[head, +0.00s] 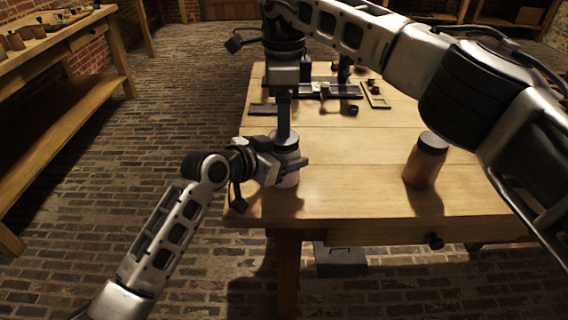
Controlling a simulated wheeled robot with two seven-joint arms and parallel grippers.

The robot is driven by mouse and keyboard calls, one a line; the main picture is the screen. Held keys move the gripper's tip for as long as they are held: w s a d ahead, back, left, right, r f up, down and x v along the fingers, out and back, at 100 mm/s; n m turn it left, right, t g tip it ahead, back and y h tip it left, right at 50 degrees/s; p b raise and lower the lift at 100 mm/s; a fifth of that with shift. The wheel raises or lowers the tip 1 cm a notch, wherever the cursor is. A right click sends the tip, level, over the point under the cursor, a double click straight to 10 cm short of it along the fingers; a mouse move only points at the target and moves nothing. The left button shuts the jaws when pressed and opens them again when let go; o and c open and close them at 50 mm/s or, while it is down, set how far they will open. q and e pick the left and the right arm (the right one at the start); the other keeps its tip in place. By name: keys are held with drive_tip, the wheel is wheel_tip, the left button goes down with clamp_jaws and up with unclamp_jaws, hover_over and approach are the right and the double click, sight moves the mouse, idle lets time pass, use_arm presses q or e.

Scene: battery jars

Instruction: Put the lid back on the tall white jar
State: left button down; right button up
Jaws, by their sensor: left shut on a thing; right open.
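A pale jar (289,181) stands near the front left part of the wooden table, largely hidden by my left gripper. My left gripper (288,164) comes in from the left and is shut on the jar's side. A dark grey round lid (287,142) shows at the top of this jar; I cannot tell whether it is fully seated. My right gripper (284,132) points straight down from above, open, with its fingers right at the lid. The fingertips are too small and dark to make out their exact contact.
A second, brownish jar (422,168) with a black lid stands upright at the table's right. Small dark parts and a tray (376,95) lie at the back of the table (350,150). The middle between the jars is clear.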

drive_tip(key=o, duration=0.6)
drive_tip(key=shift+c, duration=0.2)
wheel_tip(320, 180, up, 8)
drive_tip(key=shift+f, duration=0.25)
use_arm(q)
drive_tip(key=shift+c, duration=1.3)
unclamp_jaws()
drive_tip(key=v, duration=1.6)
drive_tip(key=shift+p, duration=0.45)
use_arm(e)
drive_tip(key=shift+r, duration=0.4)
